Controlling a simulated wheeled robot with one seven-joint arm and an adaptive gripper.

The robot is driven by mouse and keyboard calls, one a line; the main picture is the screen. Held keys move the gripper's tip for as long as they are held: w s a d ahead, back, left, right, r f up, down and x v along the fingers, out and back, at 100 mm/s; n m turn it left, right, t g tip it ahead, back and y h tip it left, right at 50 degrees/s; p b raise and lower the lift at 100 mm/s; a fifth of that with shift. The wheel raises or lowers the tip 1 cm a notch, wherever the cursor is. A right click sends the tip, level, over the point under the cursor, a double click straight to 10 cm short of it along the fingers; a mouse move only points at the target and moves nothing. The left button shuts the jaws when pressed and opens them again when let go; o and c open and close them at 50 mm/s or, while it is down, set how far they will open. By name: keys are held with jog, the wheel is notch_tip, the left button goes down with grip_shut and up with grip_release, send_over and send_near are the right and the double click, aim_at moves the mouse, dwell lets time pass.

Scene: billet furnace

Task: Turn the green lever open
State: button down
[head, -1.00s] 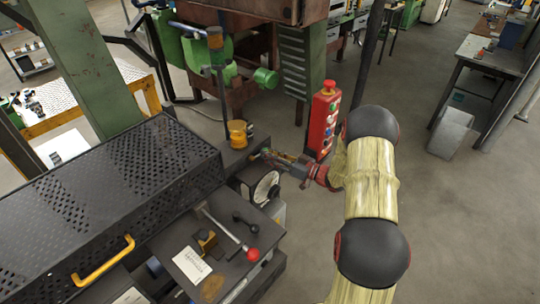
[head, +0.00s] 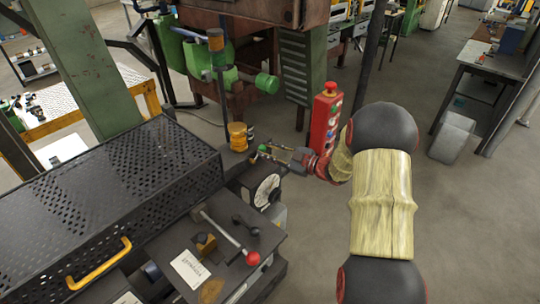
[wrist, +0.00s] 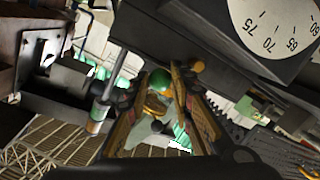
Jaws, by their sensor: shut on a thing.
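The green lever's round green knob (wrist: 160,80) shows between the two finger pads in the wrist view. My gripper (wrist: 160,88) is shut on it. In the head view, my gripper (head: 264,152) reaches in from the right to the machine's edge, beside the yellow cylinder. A small spot of green (head: 262,147) shows at its fingertips. The rest of the lever is mostly hidden by the fingers.
A white dial (head: 266,190) is just below my gripper; it also shows in the wrist view (wrist: 278,28). A red button box (head: 324,122) stands close behind my wrist. A red-knobbed lever (head: 232,238) and yellow cylinder (head: 238,136) are nearby.

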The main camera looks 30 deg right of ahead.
jog(key=a+n+b, duration=0.1)
jog(key=n, duration=0.1)
jog(key=s+a+n+h+b, duration=0.1)
jog(key=n+b, duration=0.1)
jog(key=shift+a+r, duration=0.15)
jog(key=shift+a, duration=0.1)
jog(key=a+n+b, duration=0.1)
jog(key=n+b, duration=0.1)
jog(key=s+a+n+h+b, duration=0.1)
jog(key=n+b, duration=0.1)
jog(key=b, duration=0.1)
jog(key=shift+r+b, duration=0.2)
jog(key=shift+b, duration=0.15)
jog(key=c, duration=1.8)
grip_release()
jog(key=shift+w+r, duration=0.1)
jog(key=o, duration=0.4)
jog(key=shift+r, duration=0.2)
jog(key=shift+w+r, duration=0.1)
jog(key=shift+r, duration=0.05)
